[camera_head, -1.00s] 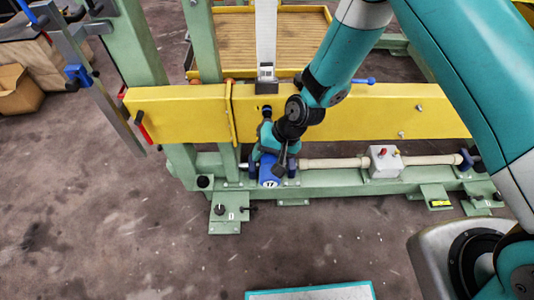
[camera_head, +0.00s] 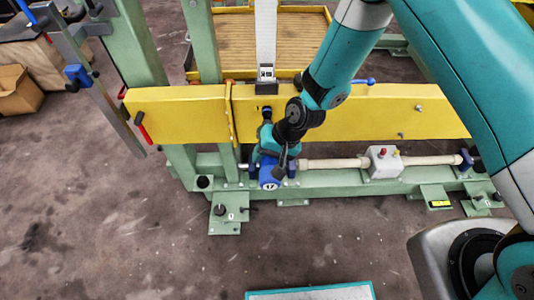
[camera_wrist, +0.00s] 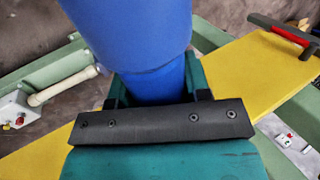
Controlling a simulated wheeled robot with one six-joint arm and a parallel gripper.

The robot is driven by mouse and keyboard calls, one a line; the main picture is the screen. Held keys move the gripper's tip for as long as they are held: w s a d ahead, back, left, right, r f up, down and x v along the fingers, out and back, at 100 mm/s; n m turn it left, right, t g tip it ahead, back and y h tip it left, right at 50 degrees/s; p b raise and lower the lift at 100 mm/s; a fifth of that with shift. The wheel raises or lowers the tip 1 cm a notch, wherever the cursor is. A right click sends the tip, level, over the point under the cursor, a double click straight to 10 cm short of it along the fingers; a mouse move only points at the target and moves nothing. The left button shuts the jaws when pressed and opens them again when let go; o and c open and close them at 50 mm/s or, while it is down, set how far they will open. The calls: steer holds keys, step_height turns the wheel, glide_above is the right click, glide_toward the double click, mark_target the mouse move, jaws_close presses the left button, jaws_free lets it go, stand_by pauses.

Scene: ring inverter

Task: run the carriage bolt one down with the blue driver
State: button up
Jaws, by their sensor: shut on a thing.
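The blue driver (camera_head: 269,182) is held in my gripper (camera_head: 268,150), which is shut on its body. In the wrist view the driver (camera_wrist: 135,35) fills the upper middle, a wide blue cylinder narrowing where the jaws (camera_wrist: 155,95) hold it. In the head view its nose (camera_head: 266,112) points at the face of the yellow beam (camera_head: 170,113), just below the grey upright scale. The carriage bolt cannot be made out there; the driver and gripper hide that spot. I cannot tell whether the nose touches a bolt.
A beige roller (camera_head: 335,163) and a grey box with red and yellow buttons (camera_head: 385,161) lie right of my gripper, along the green frame (camera_head: 330,187). A red-handled tool (camera_head: 143,127) hangs at the beam's left. A blue-handled lever (camera_head: 366,82) is on its top edge.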

mark_target(267, 172)
steer(key=shift+s+a, duration=0.1)
steer(key=shift+s, duration=2.1)
